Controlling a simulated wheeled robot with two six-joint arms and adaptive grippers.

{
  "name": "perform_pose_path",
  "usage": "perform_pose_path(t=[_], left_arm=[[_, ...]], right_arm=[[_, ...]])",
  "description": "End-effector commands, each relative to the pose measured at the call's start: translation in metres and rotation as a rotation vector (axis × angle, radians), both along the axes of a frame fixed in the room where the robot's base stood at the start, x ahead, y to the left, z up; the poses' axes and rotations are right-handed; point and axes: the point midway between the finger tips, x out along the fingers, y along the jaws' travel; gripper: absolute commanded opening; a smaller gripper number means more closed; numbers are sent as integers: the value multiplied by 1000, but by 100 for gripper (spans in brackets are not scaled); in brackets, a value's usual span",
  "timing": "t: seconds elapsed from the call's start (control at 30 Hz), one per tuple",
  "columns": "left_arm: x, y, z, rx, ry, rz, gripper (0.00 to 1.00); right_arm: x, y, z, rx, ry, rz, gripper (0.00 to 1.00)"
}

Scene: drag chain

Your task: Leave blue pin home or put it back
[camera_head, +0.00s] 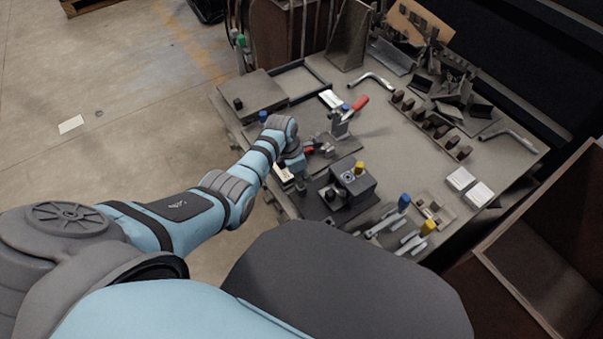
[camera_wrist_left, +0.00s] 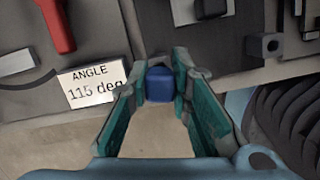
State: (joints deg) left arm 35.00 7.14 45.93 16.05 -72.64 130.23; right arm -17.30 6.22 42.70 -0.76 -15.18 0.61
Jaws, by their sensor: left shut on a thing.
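The blue pin (camera_wrist_left: 160,84) shows in the left wrist view as a blue block-like head between the fingertips of my left gripper (camera_wrist_left: 160,92). The teal pads are shut on its sides. In the head view my left gripper (camera_head: 300,182) points down beside a dark block fixture (camera_head: 352,190) with a yellow-topped pin (camera_head: 359,168), and the held pin cannot be made out there. The pin's lower end is hidden, so I cannot tell whether it sits in a hole. My right gripper is out of view.
A label reading "ANGLE 115 deg" (camera_wrist_left: 93,83) lies near the fingers. Blue-topped (camera_head: 404,201) and yellow-topped (camera_head: 428,227) handles stand at the table's front. A brown bin (camera_head: 540,260) is at the right.

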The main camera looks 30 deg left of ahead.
Motion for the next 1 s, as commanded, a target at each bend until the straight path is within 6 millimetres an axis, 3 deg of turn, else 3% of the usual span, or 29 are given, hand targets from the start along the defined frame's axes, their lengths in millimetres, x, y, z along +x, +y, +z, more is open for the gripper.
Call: perform_pose_path(t=[1.0], left_arm=[[0, 0, -21, 0, 0, 0, 0]], right_arm=[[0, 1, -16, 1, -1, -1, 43]])
